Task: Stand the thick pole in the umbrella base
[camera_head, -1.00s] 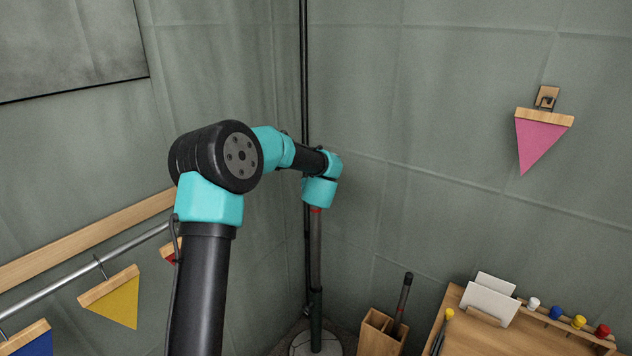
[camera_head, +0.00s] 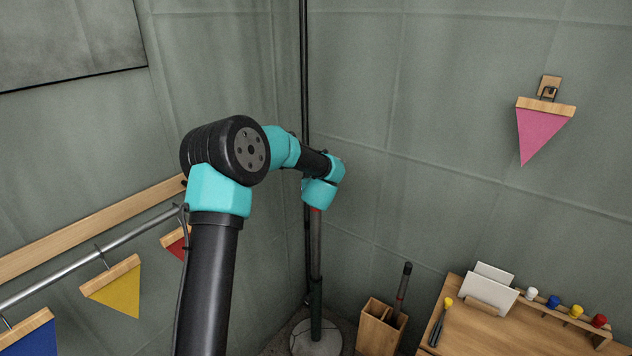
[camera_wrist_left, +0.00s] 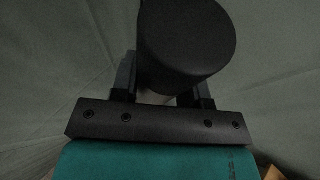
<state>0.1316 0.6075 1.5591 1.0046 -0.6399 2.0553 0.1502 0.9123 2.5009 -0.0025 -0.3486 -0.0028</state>
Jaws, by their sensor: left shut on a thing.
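The thick pole (camera_head: 316,245) is upright, with a grey shaft and a red band near its top. Its dark round top (camera_wrist_left: 185,45) fills the middle of the left wrist view. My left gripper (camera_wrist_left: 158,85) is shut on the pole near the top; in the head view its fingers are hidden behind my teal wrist. The umbrella base has a round grey foot (camera_head: 303,344) on the floor and a dark green tube (camera_head: 316,312). The shaft meets the tube's top and looks in line with it, its lower end hidden. My right gripper is not in view.
A tall dark pole (camera_head: 304,60) runs up the wall corner behind my arm. A wooden box (camera_head: 378,338) holding a dark-topped stick stands right of the base, beside a wooden desk (camera_head: 470,325). Pennants hang from a rail (camera_head: 75,262) at left.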

